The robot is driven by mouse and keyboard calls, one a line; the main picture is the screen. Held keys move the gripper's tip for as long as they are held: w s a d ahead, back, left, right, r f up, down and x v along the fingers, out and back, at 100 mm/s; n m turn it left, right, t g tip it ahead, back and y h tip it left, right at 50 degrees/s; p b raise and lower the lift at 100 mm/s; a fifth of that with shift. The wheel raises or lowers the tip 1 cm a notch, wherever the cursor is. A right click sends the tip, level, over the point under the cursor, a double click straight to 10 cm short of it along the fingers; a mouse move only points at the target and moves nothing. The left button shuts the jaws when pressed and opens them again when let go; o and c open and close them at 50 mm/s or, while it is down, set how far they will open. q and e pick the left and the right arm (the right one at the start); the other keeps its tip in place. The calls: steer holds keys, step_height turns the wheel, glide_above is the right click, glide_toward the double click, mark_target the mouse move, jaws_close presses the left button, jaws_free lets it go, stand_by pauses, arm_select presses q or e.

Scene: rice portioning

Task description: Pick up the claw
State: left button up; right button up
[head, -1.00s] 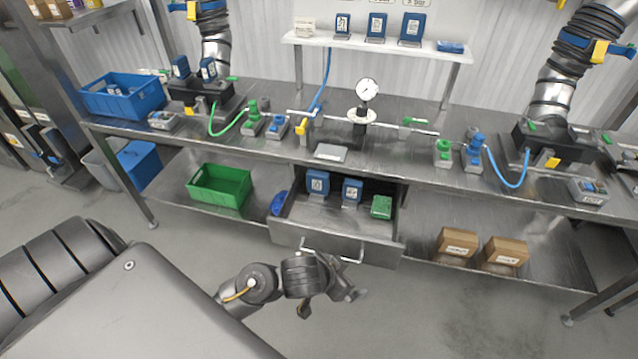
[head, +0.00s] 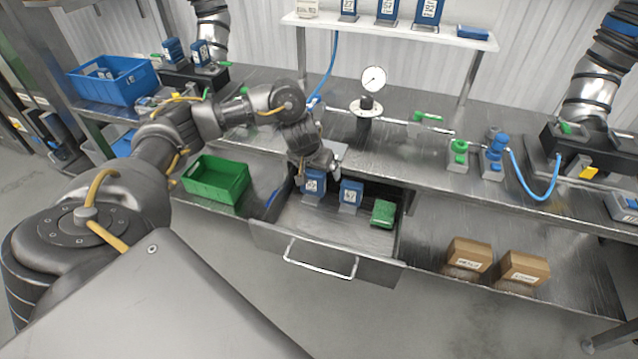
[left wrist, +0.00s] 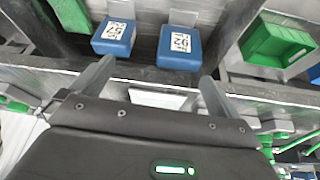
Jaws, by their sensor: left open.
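I cannot make out anything that is clearly a claw. My left gripper (head: 318,165) is open, above the back left of the open drawer (head: 320,258). In the left wrist view its two fingers (left wrist: 153,88) are spread with nothing gripped. The drawer holds two blue labelled blocks, the left one (head: 313,186) partly hidden by my gripper and the other (head: 351,193) to its right. They also show in the left wrist view, one (left wrist: 114,37) beside the other (left wrist: 179,47), beyond the fingertips. A green block (head: 383,213) lies at the drawer's right. My right gripper is out of view.
A green crate (head: 217,185) stands on the lower shelf left of the drawer. A blue crate (head: 112,80) is at the table's left. A gauge (head: 374,79) stands behind the drawer. Two cardboard boxes (head: 468,254) (head: 522,269) are at right.

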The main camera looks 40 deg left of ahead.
mark_target(312, 173)
arm_select(q)
steer(key=shift+n, duration=0.6)
steer(key=a+f+b, duration=0.1)
steer(key=w+a+f+b, duration=0.1)
steer(key=a+f+b, duration=0.1)
steer(key=shift+w+a+f, duration=0.2)
steer(key=shift+w, duration=0.05)
steer(key=shift+w+a+f+b, duration=0.1)
steer(key=shift+w+f+b, duration=0.15)
steer(key=shift+b, duration=0.1)
steer(key=x, duration=0.5)
steer(key=shift+a+f+b, duration=0.1)
steer(key=shift+a+b, duration=0.3)
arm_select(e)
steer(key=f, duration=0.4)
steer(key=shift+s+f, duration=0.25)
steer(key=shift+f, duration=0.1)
arm_select(q)
steer(key=shift+c, duration=0.4)
